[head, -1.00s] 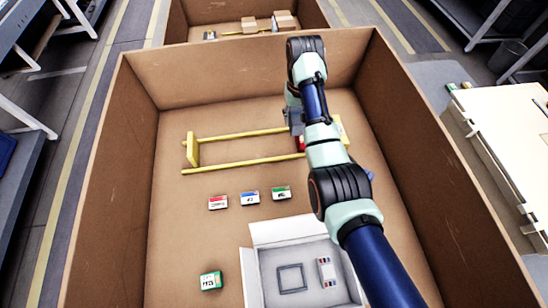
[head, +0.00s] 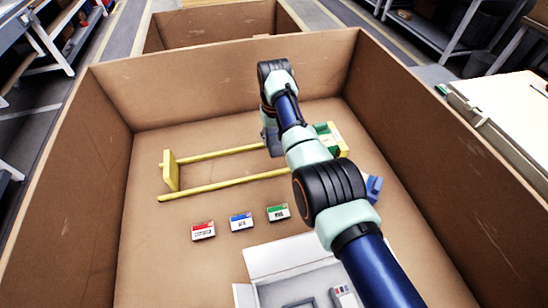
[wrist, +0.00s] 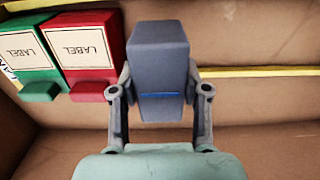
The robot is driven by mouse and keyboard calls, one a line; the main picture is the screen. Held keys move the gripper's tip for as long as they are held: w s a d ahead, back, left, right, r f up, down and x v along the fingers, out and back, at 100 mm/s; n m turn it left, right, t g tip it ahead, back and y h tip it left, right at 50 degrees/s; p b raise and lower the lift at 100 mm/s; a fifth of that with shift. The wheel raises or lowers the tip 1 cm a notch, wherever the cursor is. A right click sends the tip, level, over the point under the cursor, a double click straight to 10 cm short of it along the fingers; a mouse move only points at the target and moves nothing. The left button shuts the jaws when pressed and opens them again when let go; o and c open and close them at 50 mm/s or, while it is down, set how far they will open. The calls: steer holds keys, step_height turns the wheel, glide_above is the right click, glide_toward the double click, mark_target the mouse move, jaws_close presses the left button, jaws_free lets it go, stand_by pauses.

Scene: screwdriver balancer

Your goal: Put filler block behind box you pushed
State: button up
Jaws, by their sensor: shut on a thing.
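My gripper (wrist: 160,88) is shut on a dark grey-blue filler block (wrist: 160,48), with one finger on each side. In the head view a grey part of the filler block (head: 270,142) shows beside my arm, between the yellow rails; my fingers are hidden there. In the wrist view a red box (wrist: 84,50) with a label stands just left of the block, with a green box (wrist: 28,52) left of it. The green box also shows in the head view (head: 328,138), at the right end of the yellow rack (head: 170,170). The red box is hidden there.
Red (head: 203,231), blue (head: 241,222) and green (head: 278,212) small cards lie in front of the rack. A white open box (head: 285,258) is at the front. A blue piece (head: 373,188) lies at right. The rails' left part is clear.

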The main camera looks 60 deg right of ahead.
mark_target(274, 134)
steer(key=shift+f+b, duration=1.4)
steer(key=shift+f, duration=1.95)
steer(key=shift+f, duration=0.2)
steer(key=o, duration=0.9)
steer(key=shift+o, duration=0.2)
step_height(274, 134, up, 12)
steer(key=p, duration=0.6)
steer(key=shift+r, duration=0.2)
